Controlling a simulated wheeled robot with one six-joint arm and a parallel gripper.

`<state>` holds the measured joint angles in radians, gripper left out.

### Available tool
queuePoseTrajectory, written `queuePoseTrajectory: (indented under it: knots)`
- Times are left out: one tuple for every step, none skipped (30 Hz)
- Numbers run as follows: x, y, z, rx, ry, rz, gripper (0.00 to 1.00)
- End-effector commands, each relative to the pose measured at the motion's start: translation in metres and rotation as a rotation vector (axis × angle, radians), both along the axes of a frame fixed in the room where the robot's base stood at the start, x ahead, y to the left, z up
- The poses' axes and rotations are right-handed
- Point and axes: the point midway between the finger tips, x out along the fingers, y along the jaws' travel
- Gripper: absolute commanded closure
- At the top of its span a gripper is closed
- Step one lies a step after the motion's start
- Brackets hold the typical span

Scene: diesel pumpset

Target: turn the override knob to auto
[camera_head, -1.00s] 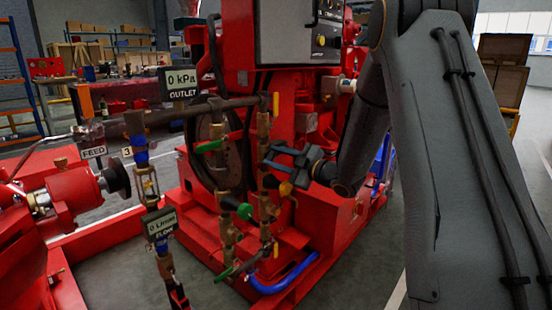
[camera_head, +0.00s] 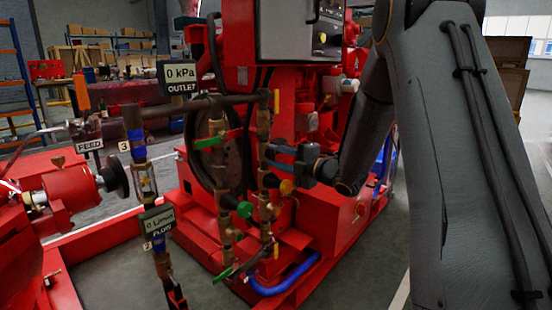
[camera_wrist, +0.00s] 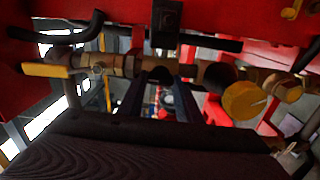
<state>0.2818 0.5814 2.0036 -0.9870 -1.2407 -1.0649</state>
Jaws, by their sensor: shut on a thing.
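My gripper (camera_head: 275,157) reaches from the right to the right-hand vertical brass pipe line, and its jaws are shut on a small dark knob. In the wrist view the knob (camera_wrist: 160,75) shows between the two dark fingers, in front of the brass pipework. I take it to be the override knob; its marks and pointer cannot be read. In the head view it is hidden by the jaws. A black block (camera_wrist: 166,20) sits just above it in the wrist view.
A yellow round knob (camera_wrist: 244,100) and a yellow lever (camera_wrist: 46,70) flank the fingers. Green-handled valves (camera_head: 209,143) stand on the pipe to the left. The red pumpset lies close behind. OUTLET (camera_head: 178,80) and FLOW (camera_head: 158,222) displays are further left.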

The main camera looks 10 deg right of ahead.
Motion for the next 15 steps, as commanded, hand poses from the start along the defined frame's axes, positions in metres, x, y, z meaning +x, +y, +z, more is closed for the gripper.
queuePoseTrajectory:
  knots:
    - [0.0,0.0004,-0.0003,-0.005,-0.004,0.001,0.91]
    - [0.0,0.0004,-0.0003,-0.008,-0.006,0.001,0.91]
    - [-0.0001,0.0005,-0.0003,-0.011,-0.007,0.001,0.91]
    - [-0.0001,0.0005,-0.0003,-0.012,-0.007,0.001,0.91]
    - [-0.0001,0.0005,-0.0003,-0.013,-0.008,0.001,0.91]
    - [-0.0001,0.0004,-0.0002,-0.014,-0.009,0.001,0.91]
    - [-0.0001,0.0004,-0.0002,-0.014,-0.009,0.001,0.91]
    - [-0.0002,0.0004,-0.0002,-0.014,-0.009,0.001,0.91]
    - [-0.0001,0.0004,-0.0002,-0.014,-0.009,0.001,0.91]
    - [-0.0001,0.0005,-0.0002,-0.014,-0.009,0.001,0.91]
    - [-0.0001,0.0005,-0.0002,-0.014,-0.009,0.001,0.91]
    - [-0.0001,0.0005,-0.0003,-0.014,-0.009,0.001,0.91]
    - [-0.0001,0.0005,-0.0002,-0.013,-0.008,0.001,0.91]
    - [-0.0001,0.0005,-0.0002,-0.013,-0.008,0.001,0.91]
    - [-0.0001,0.0005,-0.0003,-0.013,-0.008,0.001,0.65]
